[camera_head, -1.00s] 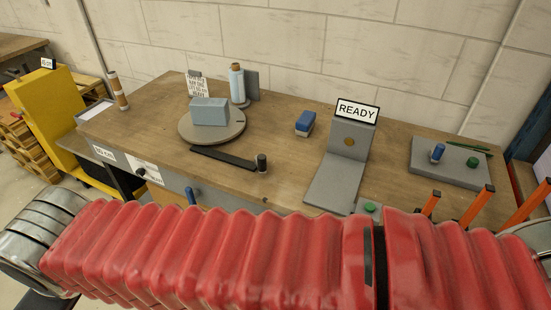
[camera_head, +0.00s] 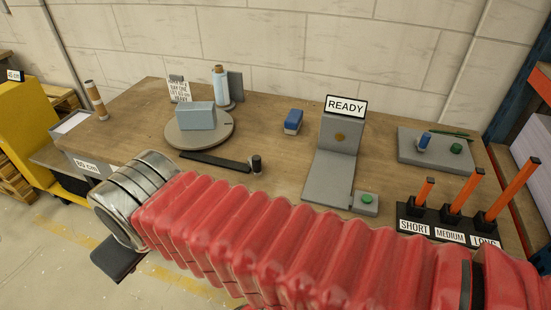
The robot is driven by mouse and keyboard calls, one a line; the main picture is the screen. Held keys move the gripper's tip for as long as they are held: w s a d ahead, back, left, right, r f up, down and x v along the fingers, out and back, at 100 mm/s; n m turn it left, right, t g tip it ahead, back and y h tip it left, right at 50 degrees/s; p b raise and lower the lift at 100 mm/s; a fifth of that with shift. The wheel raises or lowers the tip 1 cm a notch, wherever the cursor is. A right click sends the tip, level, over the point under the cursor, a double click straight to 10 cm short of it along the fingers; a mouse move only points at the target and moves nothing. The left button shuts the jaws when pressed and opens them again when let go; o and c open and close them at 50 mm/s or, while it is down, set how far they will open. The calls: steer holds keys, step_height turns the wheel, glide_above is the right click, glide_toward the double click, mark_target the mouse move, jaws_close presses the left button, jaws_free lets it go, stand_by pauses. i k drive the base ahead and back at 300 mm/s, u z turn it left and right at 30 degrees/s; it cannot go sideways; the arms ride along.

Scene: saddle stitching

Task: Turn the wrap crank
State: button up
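The wrap crank (camera_head: 215,160) is a flat black bar lying at the front edge of a round grey turntable (camera_head: 180,140). An upright dark knob (camera_head: 256,164) stands at its right end. A blue-grey block (camera_head: 196,117) sits on the turntable. My red-sleeved arm crosses the foreground below the crank, apart from it in the picture. The arm's metal joint is at the lower left, with a dark flat piece below it. My gripper's fingers do not show. Nothing is seen touching the knob.
A light-blue roll (camera_head: 220,84) stands behind the turntable. A grey stand with a READY sign (camera_head: 346,106), a blue stapler-like object (camera_head: 293,121) and a green button (camera_head: 367,198) are to the right. Orange handles (camera_head: 461,191) rise from a labelled rack at front right.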

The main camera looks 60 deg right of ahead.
mark_target(254, 161)
steer(key=z, duration=0.45)
steer(key=i, duration=1)
steer(key=z, duration=0.05)
